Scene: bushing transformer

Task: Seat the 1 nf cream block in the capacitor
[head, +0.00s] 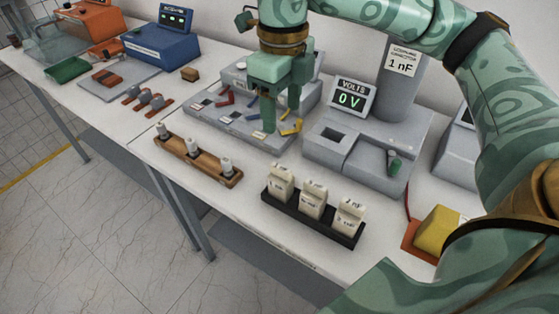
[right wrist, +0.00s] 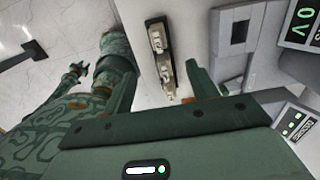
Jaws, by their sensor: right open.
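Three cream blocks stand upright in a black rack at the table's front: a left one (head: 281,181), a middle one (head: 313,199) and a right one (head: 348,217). The left one's label seems to read 1 nF; the print is small. The capacitor (head: 350,152) is a grey housing with an empty square socket, a grey column labelled 1 nF and a display reading 0 V. My right gripper (head: 281,112) is open and empty, left of the capacitor, over a grey board. My left gripper (right wrist: 75,74) shows small in the right wrist view; its jaw state is unclear.
The grey board (head: 235,125) carries coloured clips below my right gripper. A wooden rack (head: 195,160) with several grey-topped pegs stands left of the black rack (head: 290,208). A yellow block (head: 436,231) lies at right. Bare table lies between the wooden and black racks.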

